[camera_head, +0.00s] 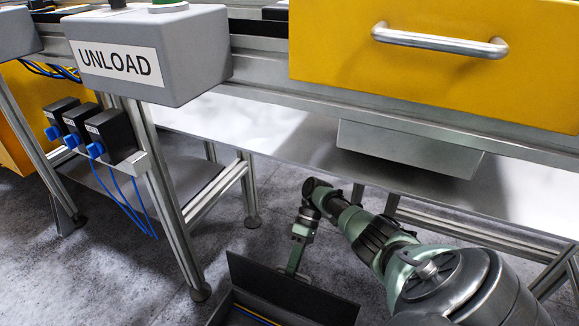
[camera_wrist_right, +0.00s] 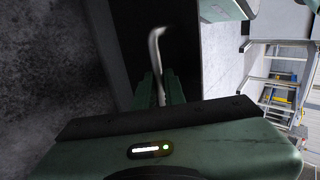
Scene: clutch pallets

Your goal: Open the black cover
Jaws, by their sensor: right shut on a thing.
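The black cover (camera_head: 300,297) is at the bottom of the head view, standing raised and tilted on a dark box (camera_head: 222,312). Yellow and blue lines show inside the box at the frame's lower edge. My right arm reaches down from the lower right. Its gripper (camera_head: 293,270) is at the cover's upper edge. In the right wrist view the gripper (camera_wrist_right: 160,88) is shut on a thin, pale, bent handle (camera_wrist_right: 155,42) in front of a dark surface. The rest of the box is cut off below. My left gripper is not in view.
A grey UNLOAD box (camera_head: 150,55) and a yellow drawer front (camera_head: 440,85) with a metal handle hang above. A metal frame leg (camera_head: 165,190) stands at the left, with black connectors (camera_head: 100,130) and blue cables. Open grey floor (camera_head: 100,270) lies left of the box.

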